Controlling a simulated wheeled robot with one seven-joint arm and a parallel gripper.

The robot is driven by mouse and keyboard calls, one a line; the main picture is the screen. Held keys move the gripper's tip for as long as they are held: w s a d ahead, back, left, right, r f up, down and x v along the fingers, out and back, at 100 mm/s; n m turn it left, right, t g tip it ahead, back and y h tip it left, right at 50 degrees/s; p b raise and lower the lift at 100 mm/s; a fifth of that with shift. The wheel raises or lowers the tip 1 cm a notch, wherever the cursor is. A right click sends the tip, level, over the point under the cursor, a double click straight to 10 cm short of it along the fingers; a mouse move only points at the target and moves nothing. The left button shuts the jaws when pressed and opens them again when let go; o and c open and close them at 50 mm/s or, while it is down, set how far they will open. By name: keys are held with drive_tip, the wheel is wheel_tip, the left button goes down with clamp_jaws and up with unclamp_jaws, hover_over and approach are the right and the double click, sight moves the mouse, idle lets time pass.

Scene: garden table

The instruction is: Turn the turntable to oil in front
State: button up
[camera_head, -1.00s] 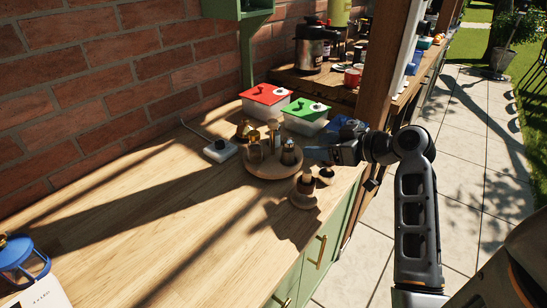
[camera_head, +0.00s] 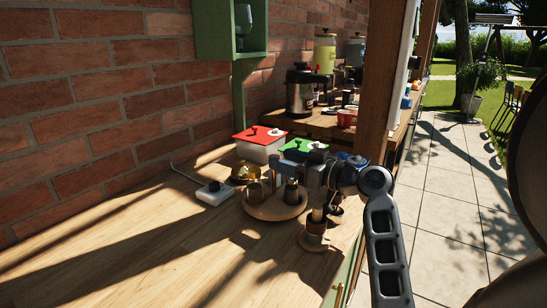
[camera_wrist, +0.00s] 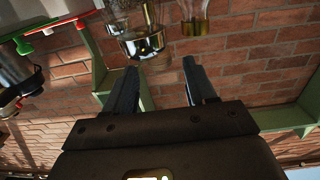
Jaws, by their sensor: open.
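The turntable (camera_head: 274,214) is a round wooden disc on the counter, left of my arm. Two dark brown containers (camera_head: 253,194) (camera_head: 291,193) stand at its front. A brass-coloured piece (camera_head: 243,173) shows behind them; other items are partly hidden by my gripper (camera_head: 284,175), which is level over the turntable's back right. In the wrist view, which looks upside down, my gripper (camera_wrist: 160,66) has its fingers apart with nothing between them. A shiny glass vessel (camera_wrist: 144,42) and a clear vessel with amber contents (camera_wrist: 194,27) show beyond the fingertips. I cannot tell which is the oil.
A wooden piece on a round base (camera_head: 314,236) stands at the counter's front edge. White boxes with a red lid (camera_head: 260,134) and a green lid (camera_head: 300,147) stand behind. A wooden post (camera_head: 378,90) rises at right.

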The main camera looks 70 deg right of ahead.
drive_tip(key=shift+x, duration=1.85)
drive_tip(key=shift+c, duration=0.5)
clamp_jaws()
